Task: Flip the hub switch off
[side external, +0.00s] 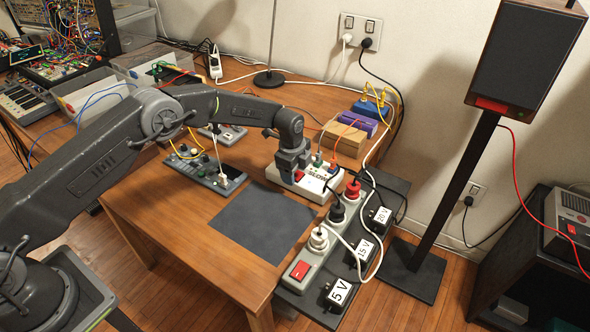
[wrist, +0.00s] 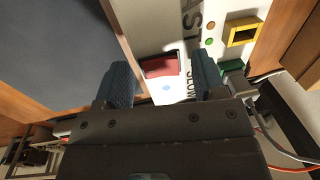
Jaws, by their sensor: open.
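The white hub box (side external: 320,186) sits on the wooden table, with several coloured plugs and cables at its far side. My gripper (side external: 290,176) is over its near left end and hides that part in the side view. In the wrist view the hub's white face (wrist: 160,25) carries a dark red rocker switch (wrist: 162,66) in a black frame. My gripper (wrist: 163,86) is open and empty, with one blue finger on each side of the switch in this view. I cannot tell whether a finger touches the hub, or which way the rocker is tilted.
A grey power strip (side external: 330,246) with its own red switch (side external: 300,270) and several plugs lies at the table's right edge, with labelled adapters (side external: 340,291) beside it. A dark mat (side external: 262,224) lies bare in front. Cables run behind the hub. A tall speaker (side external: 525,55) stands right.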

